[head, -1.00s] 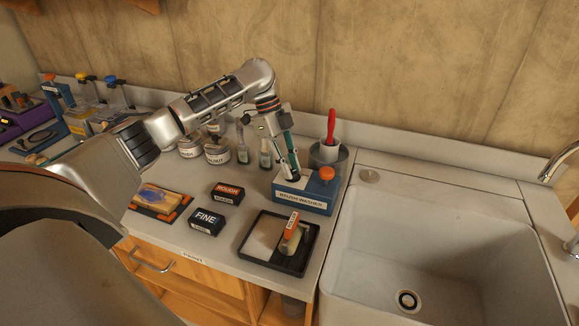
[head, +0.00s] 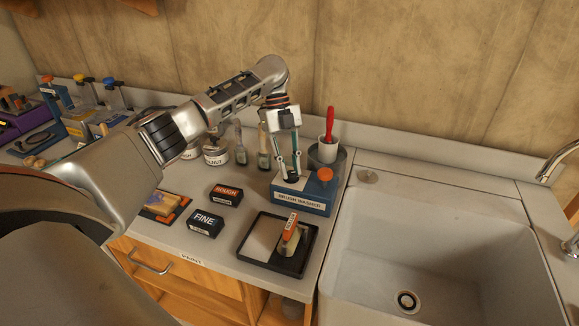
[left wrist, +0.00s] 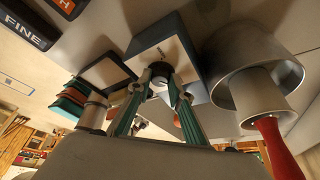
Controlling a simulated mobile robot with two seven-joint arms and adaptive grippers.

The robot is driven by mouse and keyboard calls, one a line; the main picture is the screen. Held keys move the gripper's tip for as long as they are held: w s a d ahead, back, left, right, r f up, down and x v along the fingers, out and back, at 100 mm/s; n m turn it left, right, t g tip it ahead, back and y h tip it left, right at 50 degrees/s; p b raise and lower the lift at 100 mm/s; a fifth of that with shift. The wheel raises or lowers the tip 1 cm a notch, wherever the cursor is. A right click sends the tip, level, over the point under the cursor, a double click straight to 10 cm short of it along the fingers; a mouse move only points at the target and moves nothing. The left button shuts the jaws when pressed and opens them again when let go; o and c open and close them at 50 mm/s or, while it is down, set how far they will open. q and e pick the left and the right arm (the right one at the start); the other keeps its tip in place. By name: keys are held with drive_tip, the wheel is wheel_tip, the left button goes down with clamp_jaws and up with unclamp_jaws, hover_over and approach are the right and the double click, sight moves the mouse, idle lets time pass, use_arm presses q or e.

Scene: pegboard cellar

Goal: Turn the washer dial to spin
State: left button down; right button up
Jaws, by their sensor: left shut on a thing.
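The brush washer (head: 301,199) is a small blue box with a white top and a "BRUSH WASHER" label, standing near the counter's edge beside the sink. An orange knob (head: 325,174) sits at its right. My left gripper (head: 291,176) comes down from above onto the washer's top. In the left wrist view its teal fingers (left wrist: 161,80) close on a small dark round dial (left wrist: 160,70) on the washer (left wrist: 150,42). The fingers mostly hide the dial in the head view, and its setting cannot be read. My right gripper is not in view.
A grey pot with a white cup (head: 326,151) and red handle stands close behind the washer. Jars (head: 215,155) and brushes (head: 240,155) stand to the left. A black tray (head: 270,268) lies in front; the sink (head: 440,250) is at right.

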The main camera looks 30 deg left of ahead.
use_arm(q)
drive_tip(key=c, duration=1.8)
unclamp_jaws()
drive_tip(key=shift+v, duration=6)
